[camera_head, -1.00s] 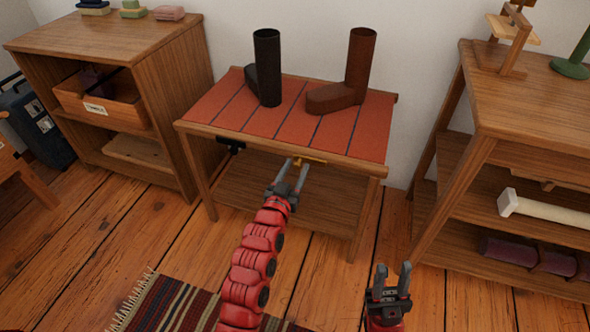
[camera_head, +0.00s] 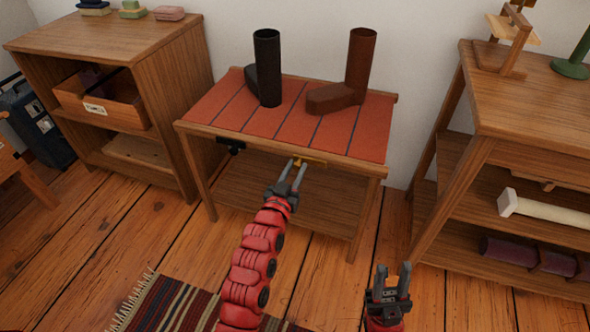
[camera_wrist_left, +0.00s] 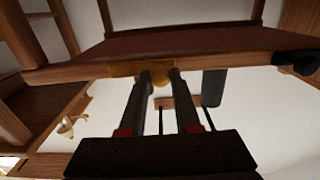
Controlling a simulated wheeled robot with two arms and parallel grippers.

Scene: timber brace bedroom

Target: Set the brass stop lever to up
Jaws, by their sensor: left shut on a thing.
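The brass stop lever (camera_head: 312,160) is a small yellow piece at the front rail of the red-topped table (camera_head: 225,105). In the left wrist view its brass plate (camera_wrist_left: 124,70) lies along the wooden rail, with brass showing between the fingers. My left gripper (camera_head: 297,165) reaches up to the lever from the front. It is shut on the lever, and its fingers (camera_wrist_left: 160,80) hide part of it. I cannot tell the lever's exact angle. My right gripper (camera_head: 393,271) is open and empty, low over the floor at the lower right.
A black fitting (camera_head: 231,146) sits on the same rail to the left. A black boot (camera_head: 267,65) and a brown boot (camera_head: 358,65) stand on the table. Wooden shelf units stand left (camera_head: 110,45) and right (camera_head: 540,100). A striped rug (camera_head: 180,300) lies in front.

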